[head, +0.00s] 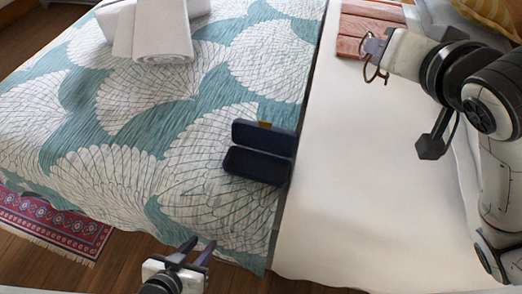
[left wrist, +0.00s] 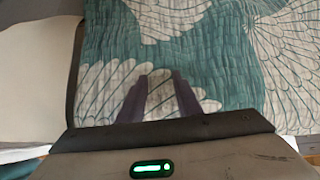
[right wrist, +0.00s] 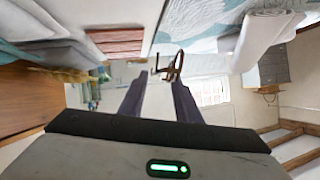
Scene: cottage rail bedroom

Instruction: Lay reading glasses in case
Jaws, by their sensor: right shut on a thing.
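The reading glasses (head: 374,72), with thin brown frames, are in my right gripper (head: 374,48) at the upper right of the head view, above the white sheet. The right wrist view shows the glasses (right wrist: 172,66) at the fingertips, partly hidden by them. The dark navy case (head: 255,166) lies open on the patterned bedspread, close to its border with the white sheet. Both halves show and look empty. My left gripper (head: 197,248) is open and empty at the bottom of the head view, over the bedspread edge. The left wrist view shows only cloth between its fingers.
Rolled white towels (head: 162,32) lie on the teal and white bedspread (head: 110,110). Reddish wooden slats (head: 352,42) are at the upper right, near the right gripper. The white sheet (head: 345,180) between case and right arm is clear. A red rug (head: 55,225) lies on the floor.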

